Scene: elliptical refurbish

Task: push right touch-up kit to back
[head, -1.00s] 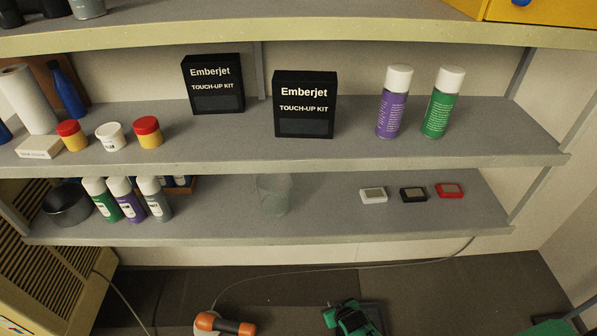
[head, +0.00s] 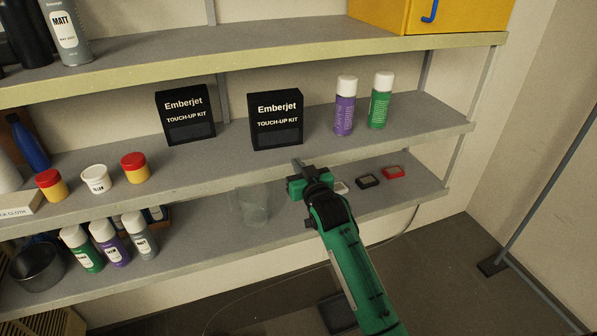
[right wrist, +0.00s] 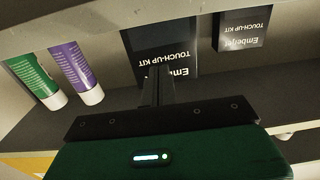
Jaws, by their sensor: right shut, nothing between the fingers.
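The right touch-up kit (head: 276,121) is a black box with white lettering, upright near the front of the middle shelf (head: 225,160). The left touch-up kit (head: 185,115) stands to its left, set farther back. Both also show upside down in the right wrist view, the right kit (right wrist: 163,48) straight ahead of the fingers and the left kit (right wrist: 242,30) beyond. My right gripper (head: 298,163) is shut and empty at the shelf's front edge, in front of the right kit and a little to its right. I cannot tell whether it touches the kit. My left gripper is not in view.
A purple spray can (head: 345,108) and a green spray can (head: 380,102) stand right of the kit. A clear cup (head: 254,206) and small boxes (head: 367,181) are on the shelf below. The upper shelf (head: 250,62) overhangs the kits. Jars (head: 134,167) stand at left.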

